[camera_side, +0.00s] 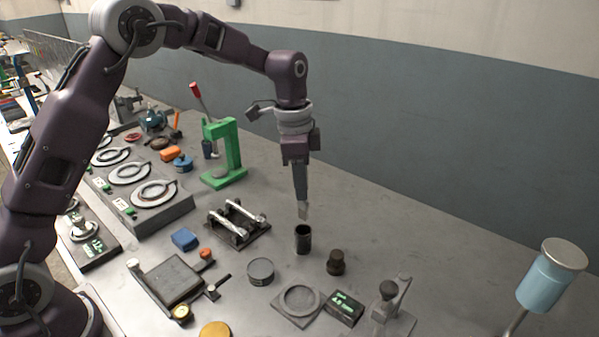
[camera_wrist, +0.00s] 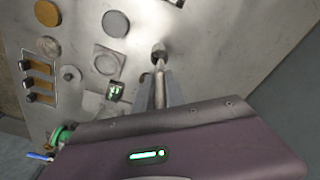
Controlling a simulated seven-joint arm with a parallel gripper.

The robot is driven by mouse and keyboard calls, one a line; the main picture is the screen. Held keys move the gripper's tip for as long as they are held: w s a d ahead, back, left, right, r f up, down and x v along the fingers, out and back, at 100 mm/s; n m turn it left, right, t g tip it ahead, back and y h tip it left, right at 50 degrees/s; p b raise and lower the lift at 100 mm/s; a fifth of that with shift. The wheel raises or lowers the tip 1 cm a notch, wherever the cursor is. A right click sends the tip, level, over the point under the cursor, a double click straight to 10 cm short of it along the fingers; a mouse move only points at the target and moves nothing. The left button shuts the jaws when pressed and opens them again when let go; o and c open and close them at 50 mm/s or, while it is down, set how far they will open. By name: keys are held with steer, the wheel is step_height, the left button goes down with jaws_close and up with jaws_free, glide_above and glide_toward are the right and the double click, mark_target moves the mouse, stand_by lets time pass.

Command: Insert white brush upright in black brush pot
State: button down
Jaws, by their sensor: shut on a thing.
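My gripper (camera_side: 301,198) points down and is shut on the white brush (camera_side: 303,211). Only the pale lower end of the brush shows below the fingers in the side view. The black brush pot (camera_side: 303,240) stands upright on the table below it, its open mouth facing up. A small gap shows between the brush end and the pot rim in the side view, so the brush is outside the pot. In the wrist view the brush (camera_wrist: 160,66) shows between the fingers, with a dark cylinder that appears to be the pot (camera_wrist: 158,50) just beyond its end.
A dark knob-like piece (camera_side: 336,262) stands close right of the pot. A round tin (camera_side: 260,271), a ring plate (camera_side: 298,303) and a labelled block (camera_side: 343,307) lie in front. A rack with rods (camera_side: 237,222) and a green press (camera_side: 222,155) stand left. Table behind the pot is clear.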

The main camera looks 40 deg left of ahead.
mark_target(301, 208)
steer(key=shift+f, duration=3.45)
steer(key=c, duration=1.3)
jaws_free()
steer(key=shift+r, duration=0.15)
steer(key=r, duration=0.6)
steer(key=shift+s+a+r, duration=0.2)
steer(key=shift+a+r, duration=0.05)
steer(key=shift+r, duration=0.15)
